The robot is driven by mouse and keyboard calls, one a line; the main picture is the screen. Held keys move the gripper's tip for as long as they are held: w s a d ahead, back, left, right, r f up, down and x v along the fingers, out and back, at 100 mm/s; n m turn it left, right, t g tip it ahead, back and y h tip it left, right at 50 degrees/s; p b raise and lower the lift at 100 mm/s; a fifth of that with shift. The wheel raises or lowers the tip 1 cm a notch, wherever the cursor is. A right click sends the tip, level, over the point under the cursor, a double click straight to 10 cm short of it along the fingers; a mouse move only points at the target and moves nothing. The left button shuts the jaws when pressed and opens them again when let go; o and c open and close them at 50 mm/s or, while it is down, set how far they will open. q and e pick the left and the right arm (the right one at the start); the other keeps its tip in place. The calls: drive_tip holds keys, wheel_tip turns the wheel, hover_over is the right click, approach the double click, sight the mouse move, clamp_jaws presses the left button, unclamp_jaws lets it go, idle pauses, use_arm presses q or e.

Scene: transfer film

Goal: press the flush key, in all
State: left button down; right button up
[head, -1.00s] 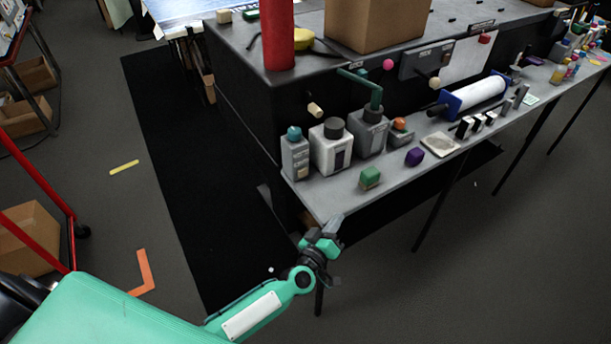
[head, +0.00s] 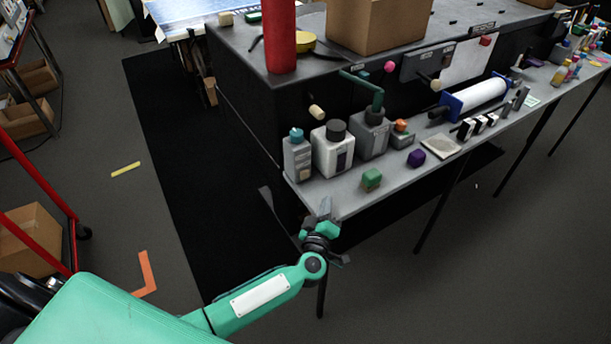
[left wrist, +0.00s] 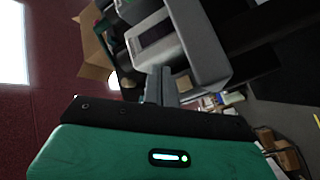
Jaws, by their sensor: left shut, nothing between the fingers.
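I cannot tell for certain which part is the flush key. My left gripper (head: 326,206) is shut and empty at the shelf's near left corner, left of and nearer than the green block. Its fingers also show in the left wrist view (left wrist: 159,86), pointing at a pale boxy container (left wrist: 188,48). My right gripper is not in view.
Several bottles stand on the shelf's left end, including a white one (head: 332,150) and a grey one (head: 371,136). A blue-ended white roller (head: 482,96) lies farther right. A red cylinder (head: 279,38) and cardboard box (head: 375,22) stand on the bench above. Floor in front is clear.

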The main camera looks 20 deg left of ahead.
sight(304, 174)
use_arm(q)
drive_tip(key=w+a+b, duration=0.1)
drive_tip(key=w+a, duration=0.1)
drive_tip(key=w+a+b, duration=0.1)
drive_tip(key=w+a, duration=0.1)
drive_tip(key=a, duration=0.1)
drive_tip(key=shift+w+a, duration=0.1)
drive_tip(key=shift+a, duration=0.05)
drive_tip(key=shift+w+a, duration=0.5)
drive_tip(key=shift+a, duration=0.15)
idle(1.1)
drive_tip(key=shift+a, duration=0.1)
idle(0.3)
drive_tip(key=shift+w+a, duration=0.2)
drive_tip(key=shift+w, duration=0.05)
drive_tip(key=shift+r, duration=0.1)
drive_tip(key=shift+a, duration=0.15)
